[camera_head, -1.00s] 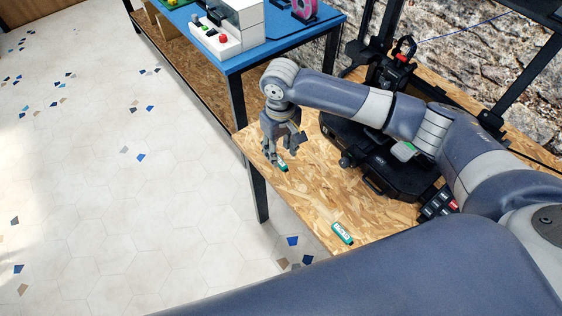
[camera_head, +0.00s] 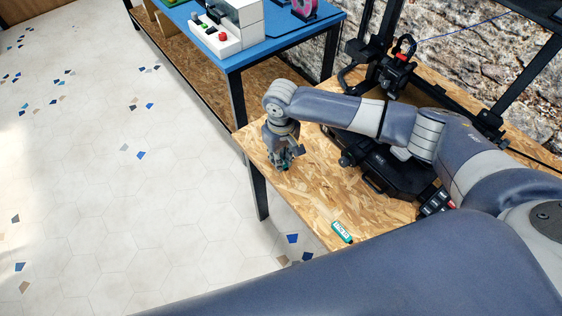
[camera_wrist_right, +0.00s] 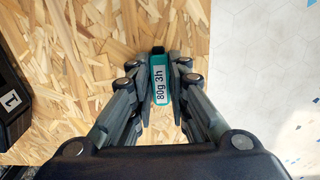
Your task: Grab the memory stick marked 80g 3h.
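The memory stick marked "80g 3h" (camera_wrist_right: 160,84) is teal with a pale label. In the right wrist view it sits between the fingers of my right gripper (camera_wrist_right: 161,80), whose pads lie against its two sides. In the head view my right gripper (camera_head: 283,162) points down at the wooden table's near left part, with only a bit of teal showing between its fingers. I cannot tell whether the stick is clear of the table. A second teal stick (camera_head: 342,232) lies near the table's front edge; its label is too small to read. My left gripper is out of view.
The wooden table (camera_head: 315,190) is bare around the gripper, and its edge is close by on the left. A black printer (camera_head: 385,170) stands to the right, with a small dark keypad (camera_head: 436,203) beside it. A blue table (camera_head: 270,48) stands behind.

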